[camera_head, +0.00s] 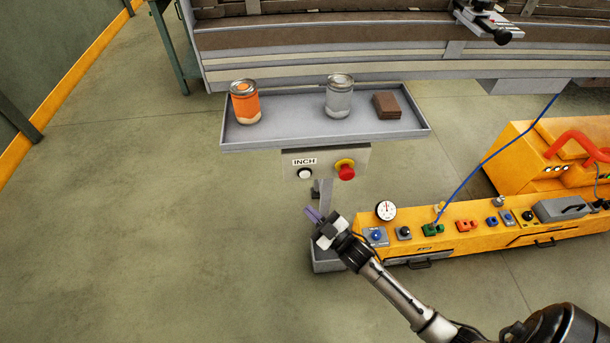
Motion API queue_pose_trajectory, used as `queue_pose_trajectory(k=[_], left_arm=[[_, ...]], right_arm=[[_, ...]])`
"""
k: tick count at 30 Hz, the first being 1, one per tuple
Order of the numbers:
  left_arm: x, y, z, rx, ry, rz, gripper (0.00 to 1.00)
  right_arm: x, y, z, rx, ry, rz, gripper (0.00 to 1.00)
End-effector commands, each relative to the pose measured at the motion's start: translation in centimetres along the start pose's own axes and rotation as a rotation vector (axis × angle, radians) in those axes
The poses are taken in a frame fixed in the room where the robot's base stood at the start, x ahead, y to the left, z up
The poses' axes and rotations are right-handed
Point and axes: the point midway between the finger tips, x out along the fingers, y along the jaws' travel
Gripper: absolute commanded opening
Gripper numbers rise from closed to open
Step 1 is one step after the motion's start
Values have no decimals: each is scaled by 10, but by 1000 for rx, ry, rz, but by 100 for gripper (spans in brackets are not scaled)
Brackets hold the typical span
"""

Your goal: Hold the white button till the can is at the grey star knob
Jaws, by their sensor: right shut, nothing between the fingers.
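The white button (305,174) is on a grey control box under the INCH label, left of a red emergency knob (346,171). My right gripper (311,212) is shut and empty. It is below the white button in the picture, apart from it. An orange can (245,106) and a grey can (339,100) stand upright in a grey tray; I cannot tell which can is meant. A bracket with a dark knob (503,37) is on the conveyor rail at the top right; I cannot make out a grey star knob for certain. My left gripper is out of view.
The tray (289,136) also holds a brown block (386,105). The roller conveyor (330,38) runs behind it, cut off at the top. A yellow bench (460,245) with a gauge (385,210) and several switches stands to the right. The floor at left is clear.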

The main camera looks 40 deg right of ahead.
Motion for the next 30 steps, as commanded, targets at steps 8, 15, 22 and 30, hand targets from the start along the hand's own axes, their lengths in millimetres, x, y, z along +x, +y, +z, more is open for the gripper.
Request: queue_pose_trajectory(k=[8, 15, 22, 30], left_arm=[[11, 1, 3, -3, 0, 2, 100], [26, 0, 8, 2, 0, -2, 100], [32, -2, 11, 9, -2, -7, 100], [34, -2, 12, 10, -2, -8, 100]], right_arm=[[13, 9, 12, -2, 2, 0, 0], [34, 24, 28, -2, 2, -1, 0], [51, 36, 38, -1, 0, -1, 0], [60, 44, 44, 0, -1, 0, 0]])
